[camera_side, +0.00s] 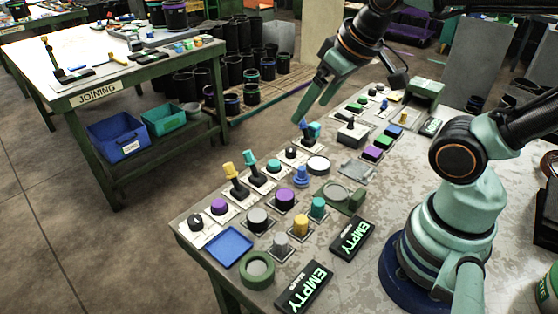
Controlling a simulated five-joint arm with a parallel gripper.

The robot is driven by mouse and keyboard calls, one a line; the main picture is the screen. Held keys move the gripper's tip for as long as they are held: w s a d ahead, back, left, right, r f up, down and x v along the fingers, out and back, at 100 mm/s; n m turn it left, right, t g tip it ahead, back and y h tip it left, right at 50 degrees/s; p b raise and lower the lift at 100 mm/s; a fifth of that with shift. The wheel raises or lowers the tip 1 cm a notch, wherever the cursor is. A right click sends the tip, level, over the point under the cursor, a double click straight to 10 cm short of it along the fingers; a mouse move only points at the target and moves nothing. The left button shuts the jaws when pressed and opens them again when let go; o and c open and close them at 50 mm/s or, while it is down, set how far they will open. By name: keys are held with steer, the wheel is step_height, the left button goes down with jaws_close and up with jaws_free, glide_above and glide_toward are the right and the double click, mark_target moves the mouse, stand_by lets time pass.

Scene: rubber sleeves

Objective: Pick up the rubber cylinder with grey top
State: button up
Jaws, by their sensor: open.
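A wide, short cylinder with a grey top (258,217) stands on a small plate near the front left of the table. A narrower grey cylinder (281,243) stands on its own plate just in front of it; I cannot tell which of the two the task means. My gripper (350,98) is open and empty, high above the back part of the table. Its two fingers are spread wide. It is up and to the right of both grey cylinders, well apart from them. Neither cylinder is hidden by the arm.
Close by stand a purple-topped cylinder (285,199), a yellow cylinder (300,223), a teal cylinder (318,207), a blue tray (229,246) and a green ring (257,269). Upright yellow (230,172) and teal (249,160) levers rise behind. Two black EMPTY signs (304,288) lie at the front.

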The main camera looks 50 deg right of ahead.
steer(key=w+a+f+n+g, duration=0.35)
steer(key=a+f+n, duration=0.2)
steer(key=n, duration=0.35)
steer(key=n+g, duration=0.2)
steer(key=n, duration=0.6)
glide_above(258, 215)
step_height(258, 215, down, 6)
step_height(258, 215, down, 12)
steer(key=shift+f, duration=0.1)
steer(key=c, duration=1.5)
